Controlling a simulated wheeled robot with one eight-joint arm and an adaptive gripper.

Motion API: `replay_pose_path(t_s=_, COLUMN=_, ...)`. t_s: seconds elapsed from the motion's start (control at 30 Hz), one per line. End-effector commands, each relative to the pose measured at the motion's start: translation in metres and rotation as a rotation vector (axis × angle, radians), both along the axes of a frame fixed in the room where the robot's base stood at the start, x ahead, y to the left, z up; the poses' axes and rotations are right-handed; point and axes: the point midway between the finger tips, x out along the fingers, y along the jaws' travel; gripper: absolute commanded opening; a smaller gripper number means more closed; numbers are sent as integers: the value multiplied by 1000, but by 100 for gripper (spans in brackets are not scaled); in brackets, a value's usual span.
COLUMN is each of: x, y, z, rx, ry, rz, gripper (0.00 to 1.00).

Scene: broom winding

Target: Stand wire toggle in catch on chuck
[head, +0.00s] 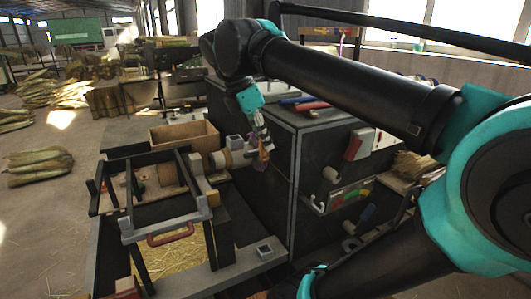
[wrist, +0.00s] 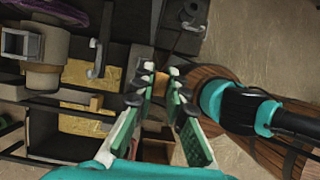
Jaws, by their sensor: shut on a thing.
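My gripper (head: 262,150) is closed on a small tan-orange piece, which I take to be the wire toggle (head: 263,163). In the wrist view my fingertips (wrist: 161,76) sit close together with the tan toggle (wrist: 158,84) between them, partly hidden by the fingers. A thin dark wire seems to run from it toward the hook on the machine's side. The chuck (head: 213,161) is a pale round piece left of my gripper. The catch (head: 234,142), a grey square open socket, stands on it. In the wrist view the catch (wrist: 18,43) is at upper left, well apart from my fingers.
The dark machine cabinet (head: 258,205) stands below and right of my gripper. A grey frame with a red handle (head: 170,234) stands in front of the chuck. A wooden box (head: 184,137) is behind it. Another square socket (head: 264,250) sits on the front ledge. A hook (head: 318,206) projects from the cabinet side.

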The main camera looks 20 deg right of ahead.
Motion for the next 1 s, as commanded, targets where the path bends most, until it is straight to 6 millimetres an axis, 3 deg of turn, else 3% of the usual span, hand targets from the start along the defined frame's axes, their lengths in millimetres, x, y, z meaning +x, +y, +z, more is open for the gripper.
replay_pose_path(t_s=0.63, x=9, y=5, z=82, rx=0, ry=0, rz=0, gripper=0)
replay_pose_path(t_s=1.0, x=54, y=21, z=81, rx=0, ry=0, rz=0, gripper=0)
